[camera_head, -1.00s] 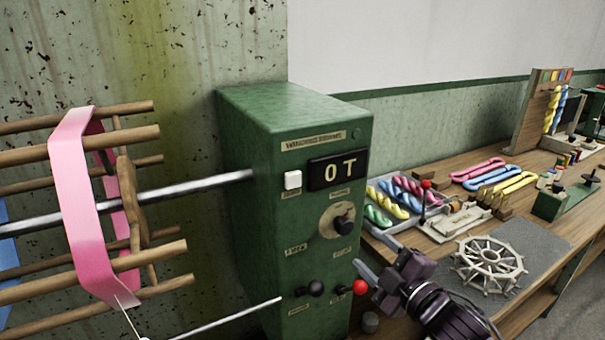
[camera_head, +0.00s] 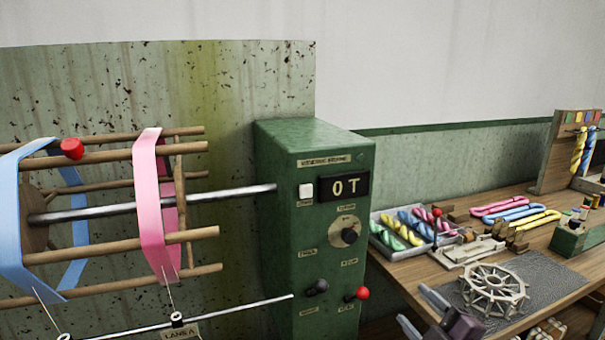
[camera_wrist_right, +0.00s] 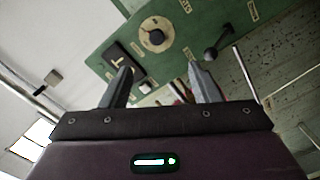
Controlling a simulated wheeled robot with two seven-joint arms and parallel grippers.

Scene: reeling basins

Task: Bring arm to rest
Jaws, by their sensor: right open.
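My right gripper (camera_head: 415,308) is at the bottom of the head view, partly cut off by the frame edge. It stands to the right of the green machine box (camera_head: 288,200), apart from the red-knobbed lever (camera_head: 361,293). In the right wrist view the two fingers of this gripper (camera_wrist_right: 159,70) are spread and no object is held between them. The machine's green panel (camera_wrist_right: 100,32) lies beyond the fingertips, with its round dial (camera_wrist_right: 155,35) and a dark-knobbed lever (camera_wrist_right: 211,54). My left gripper is not in view.
A reel with pink (camera_head: 150,200) and blue (camera_head: 12,220) bands is left of the box. On the wooden bench (camera_head: 400,275) at right are a tray of twisted skeins (camera_head: 378,238), a pale spoked wheel (camera_head: 492,288) on a grey mat and loose skeins (camera_head: 508,208).

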